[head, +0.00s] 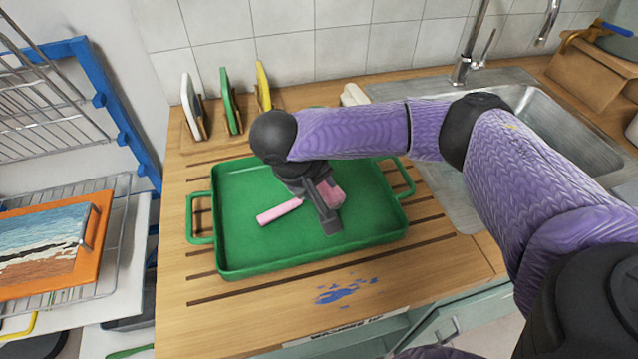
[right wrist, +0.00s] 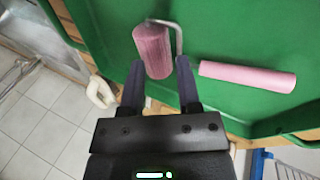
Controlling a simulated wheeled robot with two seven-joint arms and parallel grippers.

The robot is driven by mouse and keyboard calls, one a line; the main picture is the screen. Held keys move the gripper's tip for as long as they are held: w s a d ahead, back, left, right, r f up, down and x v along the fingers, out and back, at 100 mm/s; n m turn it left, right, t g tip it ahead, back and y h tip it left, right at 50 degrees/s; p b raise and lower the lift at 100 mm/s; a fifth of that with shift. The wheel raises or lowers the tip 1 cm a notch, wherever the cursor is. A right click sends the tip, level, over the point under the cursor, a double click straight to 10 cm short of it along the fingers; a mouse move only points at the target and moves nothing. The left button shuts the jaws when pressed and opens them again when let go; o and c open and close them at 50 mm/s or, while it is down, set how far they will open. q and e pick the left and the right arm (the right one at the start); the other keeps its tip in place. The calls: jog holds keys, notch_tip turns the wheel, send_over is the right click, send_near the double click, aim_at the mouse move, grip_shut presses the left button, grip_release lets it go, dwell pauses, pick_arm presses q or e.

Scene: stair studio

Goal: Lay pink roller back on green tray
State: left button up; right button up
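The pink roller lies in the green tray (head: 240,262). Its pink handle (head: 279,211) and thicker roller head (head: 332,194) show in the head view. The right wrist view shows the textured head (right wrist: 152,48), the wire frame (right wrist: 179,38) and the smooth handle (right wrist: 247,76). My right gripper (head: 331,226) points down over the tray and partly covers the roller. In the wrist view its fingers (right wrist: 160,62) are apart, one on each side of the head's near end, with a gap on the right side. Whether they touch it is unclear. My left gripper is not in view.
The tray rests on a wooden counter with blue paint marks (head: 345,291). Upright boards (head: 230,101) stand behind it. A sink (head: 555,135) and tap (head: 465,62) are to the right. A wire rack and an orange-edged picture tray (head: 45,240) are at the left.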

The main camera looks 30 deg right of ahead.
jog(key=p+v, duration=0.5)
jog(key=v, duration=0.7)
jog(key=shift+r, duration=0.15)
dwell(0.9)
